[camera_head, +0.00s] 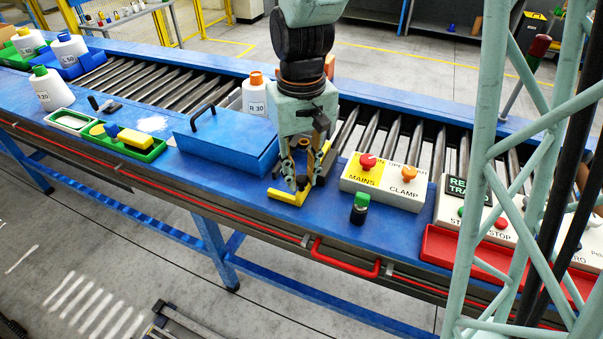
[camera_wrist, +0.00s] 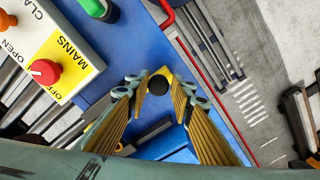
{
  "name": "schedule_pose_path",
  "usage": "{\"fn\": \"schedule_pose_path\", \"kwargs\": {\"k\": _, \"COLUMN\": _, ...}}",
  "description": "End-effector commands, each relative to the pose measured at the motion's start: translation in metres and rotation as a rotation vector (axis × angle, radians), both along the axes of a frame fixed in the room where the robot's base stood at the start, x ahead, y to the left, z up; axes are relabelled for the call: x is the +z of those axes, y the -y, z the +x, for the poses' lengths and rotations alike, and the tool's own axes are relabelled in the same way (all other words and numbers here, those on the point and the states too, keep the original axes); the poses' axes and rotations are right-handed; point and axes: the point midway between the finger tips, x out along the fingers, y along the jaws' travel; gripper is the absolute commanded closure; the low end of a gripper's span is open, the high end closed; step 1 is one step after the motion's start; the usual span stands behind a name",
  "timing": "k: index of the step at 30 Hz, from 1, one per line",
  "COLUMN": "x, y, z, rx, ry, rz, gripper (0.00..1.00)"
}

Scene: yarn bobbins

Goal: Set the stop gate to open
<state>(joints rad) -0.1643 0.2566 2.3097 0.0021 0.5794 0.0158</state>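The likely stop gate is a yellow angled bar (camera_head: 289,196) on the blue bench front, below my gripper. A round black knob (camera_wrist: 158,85) shows in the wrist view, between the fingertips. The knob also shows in the head view (camera_head: 302,183), low between the fingers. My gripper (camera_head: 300,172) points down over it. In the wrist view my gripper (camera_wrist: 160,88) is open, with its fingers spread either side of the knob and small gaps visible. The fingers hide part of the gate, and I cannot tell its setting.
A control box (camera_head: 385,182) with red and orange knobs stands just right of my gripper. A blue lidded box (camera_head: 228,140) stands close on the left. A red handle (camera_head: 345,258) juts from the bench front.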

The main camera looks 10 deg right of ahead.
Motion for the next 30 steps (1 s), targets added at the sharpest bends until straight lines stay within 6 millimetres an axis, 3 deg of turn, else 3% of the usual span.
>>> {"fn": "schedule_pose_path", "kwargs": {"k": 3, "x": 0.000, "y": 0.000, "z": 0.000, "rx": 0.001, "ry": 0.000, "rz": 0.000, "gripper": 0.68}}
{"fn": "schedule_pose_path", "kwargs": {"k": 17, "x": 0.003, "y": 0.000, "z": 0.002, "rx": 0.002, "ry": 0.004, "rz": 0.000, "gripper": 0.68}}
{"fn": "schedule_pose_path", "kwargs": {"k": 30, "x": 0.038, "y": 0.000, "z": 0.003, "rx": 0.002, "ry": 0.007, "rz": 0.000, "gripper": 0.68}}
